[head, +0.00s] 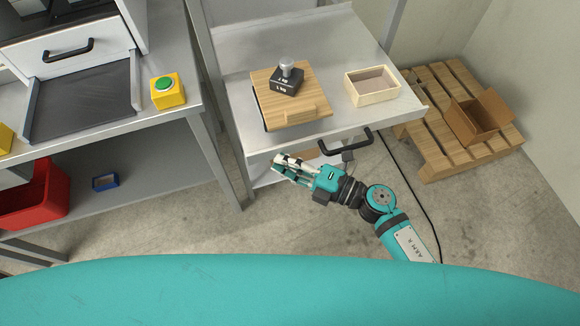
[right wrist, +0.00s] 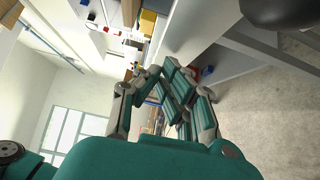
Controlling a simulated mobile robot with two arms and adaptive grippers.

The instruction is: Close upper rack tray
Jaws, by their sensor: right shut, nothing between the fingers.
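The upper rack tray (head: 222,72) is a light grey metal shelf in the middle of the head view. It juts forward past the right rack post and has a black handle (head: 345,143) on its front face. On it sit a wooden board with a dark weight (head: 287,80) and a small open wooden box (head: 372,86). My right gripper (head: 279,166) is shut and empty, in front of and below the tray's front edge, left of the handle; contact cannot be told. Its fingers (right wrist: 165,82) also show in the right wrist view. My left gripper is out of view.
A workbench with a yellow green-button box (head: 166,91) stands left, with a red bin (head: 38,200) below. A pallet (head: 440,145) with an open cardboard box (head: 478,116) lies right. A black cable runs over the floor. Floor in front of the rack is clear.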

